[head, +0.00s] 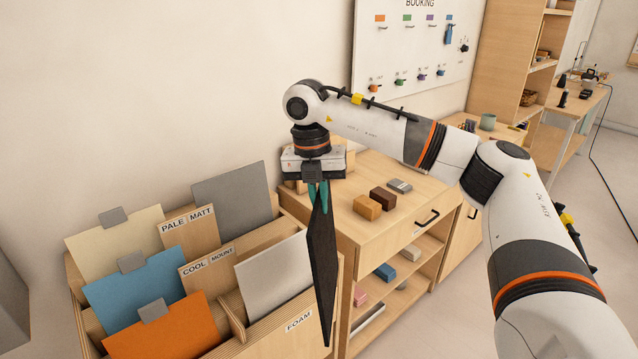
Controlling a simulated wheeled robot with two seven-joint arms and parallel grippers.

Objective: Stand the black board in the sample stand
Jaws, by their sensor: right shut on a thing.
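My right gripper (317,189) points down and is shut on the top edge of the black board (322,265). The board hangs upright, nearly edge-on to the view, at the right side of the wooden sample stand (295,336). I cannot tell whether the board is above the stand or just in front of its right end. The stand holds cream (110,240), blue (135,285), orange (160,330) and grey (230,203) boards, and a light grey board (272,275) stands just left of the black one. Its labels read PALE, MATT, COOL, MOUNT and FOAM. My left gripper is out of view.
A wooden cabinet (415,225) stands right behind the board, with small brown blocks (375,203) and a grey item (399,186) on top. Its open shelves hold a blue block (385,272). A white booking panel (415,60) hangs on the wall behind my right arm.

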